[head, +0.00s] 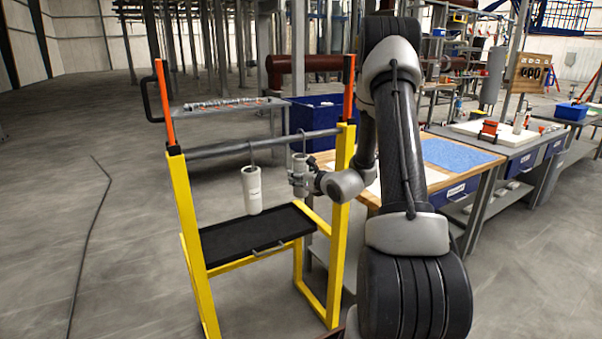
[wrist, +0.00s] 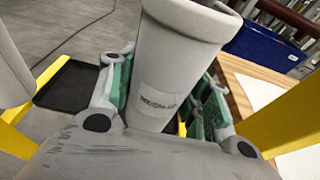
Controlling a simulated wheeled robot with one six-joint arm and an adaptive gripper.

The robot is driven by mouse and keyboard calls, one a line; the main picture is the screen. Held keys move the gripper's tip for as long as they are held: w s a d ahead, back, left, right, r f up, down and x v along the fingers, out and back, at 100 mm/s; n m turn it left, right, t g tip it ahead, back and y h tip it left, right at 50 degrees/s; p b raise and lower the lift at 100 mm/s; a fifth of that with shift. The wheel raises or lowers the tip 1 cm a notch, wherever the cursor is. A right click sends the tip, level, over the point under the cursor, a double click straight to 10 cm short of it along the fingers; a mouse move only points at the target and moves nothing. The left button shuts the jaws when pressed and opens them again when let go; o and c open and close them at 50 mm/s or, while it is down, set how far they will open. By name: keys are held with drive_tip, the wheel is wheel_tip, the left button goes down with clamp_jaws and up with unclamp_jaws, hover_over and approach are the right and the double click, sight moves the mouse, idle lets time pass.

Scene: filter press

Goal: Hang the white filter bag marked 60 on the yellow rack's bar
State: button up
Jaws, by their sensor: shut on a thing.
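My gripper (head: 299,183) is shut around a white filter bag (head: 299,162), just below the right part of the yellow rack's bar (head: 262,143). In the wrist view this bag (wrist: 178,45) stands between the green finger pads, with a small label whose print is too blurred to read. A thin hook at its top reaches up to the bar; I cannot tell whether it rests over it. Another white bag (head: 252,192) hangs from the bar by a hook, to the left of my gripper. The yellow rack (head: 188,222) stands upright.
A black tray (head: 225,240) sits low in the rack beneath the bags. The rack's right post (head: 342,185) is close to my gripper. A wooden-topped bench (head: 478,170) and a blue bin (head: 318,112) stand beyond. Floor to the left is mostly clear.

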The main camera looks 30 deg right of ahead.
drive_tip(key=shift+f, duration=0.2)
drive_tip(key=o, duration=0.9)
drive_tip(key=shift+o, duration=0.2)
drive_tip(key=shift+s, duration=0.1)
